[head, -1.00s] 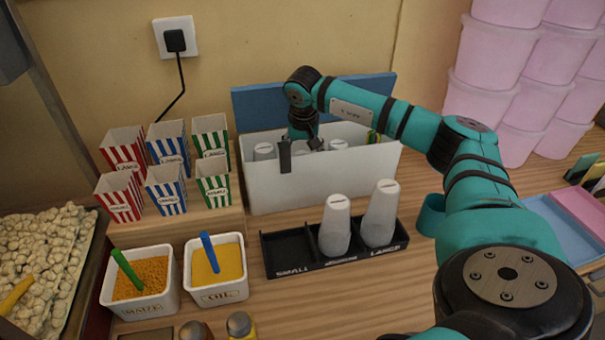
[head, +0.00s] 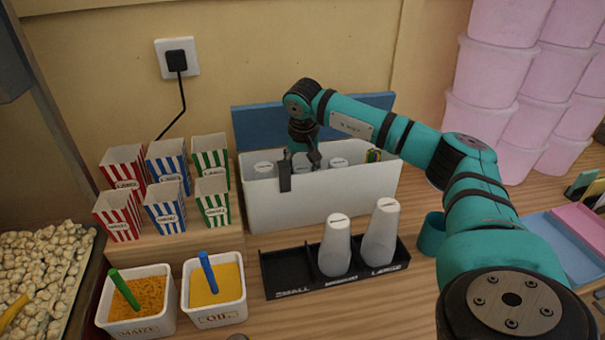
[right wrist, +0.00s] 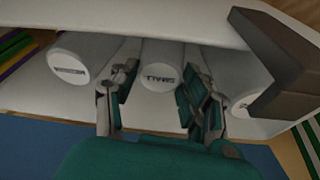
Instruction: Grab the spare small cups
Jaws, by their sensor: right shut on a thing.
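My right gripper (right wrist: 158,92) is shut on the stack of small cups (right wrist: 161,66), a white stack with SMALL on its end, held between the two fingers in the right wrist view. In the head view my right gripper (head: 301,167) reaches down into the white box (head: 325,205), and the held stack is mostly hidden there. Other white cup stacks stand on both sides, one at the left (head: 264,170) and one at the right (head: 339,165). My left gripper is not in view.
A black tray (head: 287,287) stands before the box. Its SMALL slot is empty; white stacks stand in the MEDIUM slot (head: 336,245) and the LARGE slot (head: 381,235). A dark bracket (head: 285,177) hangs over the box's front wall. Striped cartons (head: 165,205) stand left.

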